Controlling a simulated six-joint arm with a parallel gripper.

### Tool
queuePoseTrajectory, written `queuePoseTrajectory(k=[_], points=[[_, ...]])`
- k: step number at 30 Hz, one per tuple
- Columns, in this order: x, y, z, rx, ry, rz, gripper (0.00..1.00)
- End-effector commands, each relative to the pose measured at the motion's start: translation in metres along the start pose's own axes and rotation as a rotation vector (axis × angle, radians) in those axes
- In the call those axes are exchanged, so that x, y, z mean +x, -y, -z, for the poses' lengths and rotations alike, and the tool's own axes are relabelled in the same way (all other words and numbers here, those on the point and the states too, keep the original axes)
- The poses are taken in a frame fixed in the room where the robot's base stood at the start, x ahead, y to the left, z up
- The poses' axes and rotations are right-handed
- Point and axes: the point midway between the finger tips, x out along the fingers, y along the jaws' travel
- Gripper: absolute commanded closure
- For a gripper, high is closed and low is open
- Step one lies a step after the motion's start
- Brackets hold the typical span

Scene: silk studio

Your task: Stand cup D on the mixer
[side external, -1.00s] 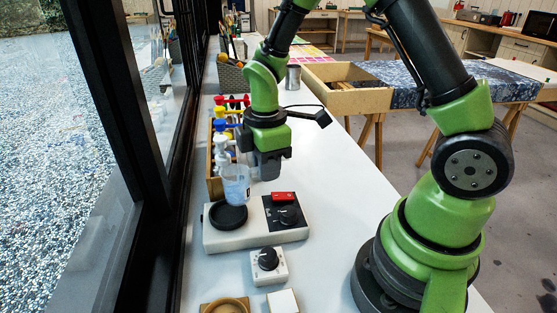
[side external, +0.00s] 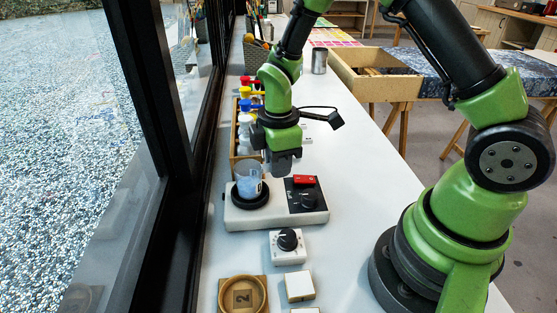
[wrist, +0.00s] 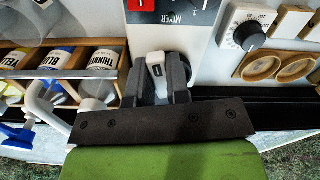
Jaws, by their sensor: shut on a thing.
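The cup (side external: 249,181), clear with bluish contents and a dark mark on its side, is upright over the round black plate (side external: 251,201) of the mixer (side external: 240,217). Its base looks at or just above the plate; I cannot tell whether it bears weight there. My gripper (side external: 279,164) is shut on the cup from its right side in the side view. In the wrist view my gripper (wrist: 160,78) has a pale piece with a dark mark between its fingers; the rest of the cup is hidden there. The mixer's label (wrist: 180,18) shows beyond the fingers.
A wooden rack (side external: 236,140) of capped bottles stands close behind the mixer. The mixer has a red switch (side external: 304,180) and a dark knob. A white dial box (side external: 288,246), a white block (side external: 299,286) and a wooden ring marked 2 (side external: 243,294) lie in front. The tabletop right is clear.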

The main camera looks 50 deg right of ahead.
Motion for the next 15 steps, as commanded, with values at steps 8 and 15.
queuePoseTrajectory(k=[8,15], points=[[0.0007,-0.0001,0.0000,0.000,0.000,0.000,1.00],[0.0050,-0.0002,0.0001,-0.001,0.000,0.000,1.00]])
